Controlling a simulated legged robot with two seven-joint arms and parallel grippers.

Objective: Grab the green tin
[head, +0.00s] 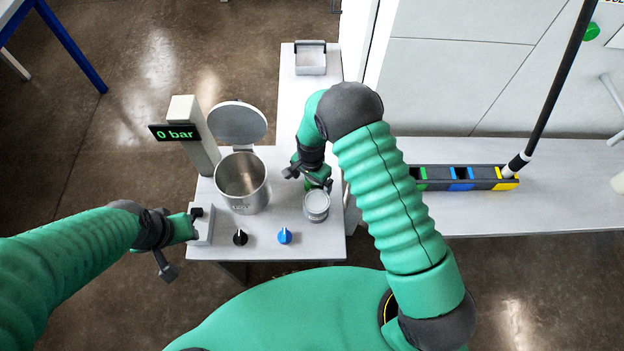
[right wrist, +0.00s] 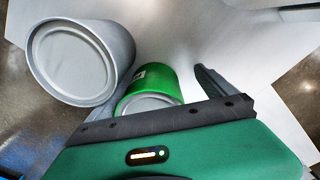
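The green tin (right wrist: 150,84) shows in the right wrist view, in front of my palm and between the finger sides, with a gap to the right-hand finger. In the head view I cannot clearly make it out; my right gripper and arm cover that spot. My right gripper (head: 308,180) is open over the white bench, just behind a grey tin (head: 316,206). A grey tin also stands at the upper left of the right wrist view (right wrist: 78,62), close beside the green one. My left gripper (head: 181,240) is open and empty at the bench's left edge.
An open metal pot (head: 242,182) with its lid raised stands left of my right gripper. Black (head: 240,237) and blue (head: 285,236) knobs are at the front. A dark tray (head: 435,178) lies on the right-hand bench.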

